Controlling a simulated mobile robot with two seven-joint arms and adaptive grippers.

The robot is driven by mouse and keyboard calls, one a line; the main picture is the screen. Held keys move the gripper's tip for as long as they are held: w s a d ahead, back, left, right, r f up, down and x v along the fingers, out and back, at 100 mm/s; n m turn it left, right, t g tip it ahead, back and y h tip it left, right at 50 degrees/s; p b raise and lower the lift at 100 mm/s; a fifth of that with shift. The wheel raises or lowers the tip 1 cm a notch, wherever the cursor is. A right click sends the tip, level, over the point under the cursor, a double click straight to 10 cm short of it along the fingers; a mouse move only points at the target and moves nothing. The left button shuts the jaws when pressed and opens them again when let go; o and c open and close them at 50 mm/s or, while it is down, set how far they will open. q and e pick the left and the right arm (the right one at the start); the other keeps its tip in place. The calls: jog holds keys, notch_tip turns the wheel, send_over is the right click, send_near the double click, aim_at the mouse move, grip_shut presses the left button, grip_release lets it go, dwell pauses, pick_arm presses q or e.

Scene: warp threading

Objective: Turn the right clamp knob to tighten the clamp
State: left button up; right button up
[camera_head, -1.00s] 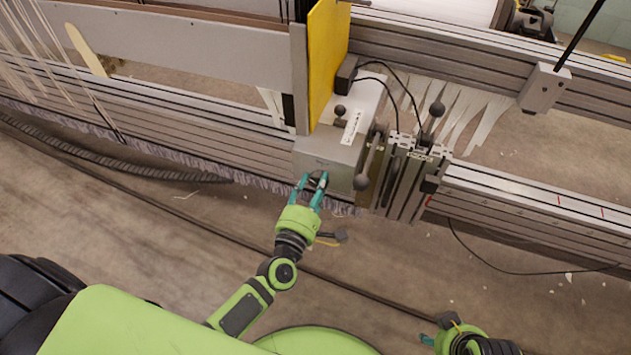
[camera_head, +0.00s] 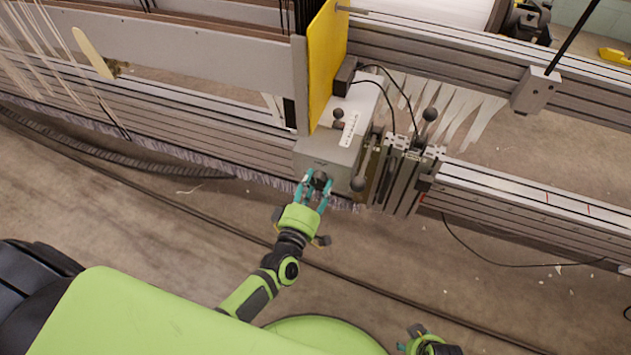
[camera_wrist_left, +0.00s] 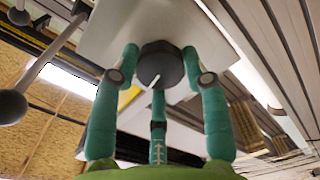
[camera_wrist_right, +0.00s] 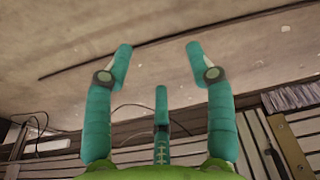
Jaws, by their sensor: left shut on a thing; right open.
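The clamp knob is a dark faceted knob with a white pointer line (camera_wrist_left: 160,65), on the front of a grey metal box (camera_head: 327,150). It also shows in the head view (camera_head: 320,180). My left gripper (camera_head: 317,184) has its teal fingers around the knob. In the left wrist view the left gripper (camera_wrist_left: 160,68) has fingertips on both sides of the knob, and the third finger lies below it. The white line points down and to the left. My right gripper (camera_wrist_right: 158,60) is open and empty, seen at the bottom right of the head view (camera_head: 408,340).
A lever with a dark ball end (camera_head: 358,184) stands just right of the box. A yellow panel (camera_head: 328,60) rises behind the box. Cables lie on the floor, which is otherwise mostly clear.

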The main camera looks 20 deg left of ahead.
pick_arm(q)
jog(key=shift+a+m, duration=0.35)
jog(key=shift+m, duration=0.05)
jog(key=shift+f, duration=0.1)
pick_arm(e)
jog(key=shift+s+f, duration=0.15)
jog(key=shift+f, duration=0.25)
pick_arm(q)
jog(key=shift+m, duration=0.3)
jog(key=o, duration=1.1)
jog(key=shift+s+d, duration=0.1)
jog(key=shift+s, duration=0.5)
jog(key=s, duration=1.1)
jog(key=shift+a, duration=0.25)
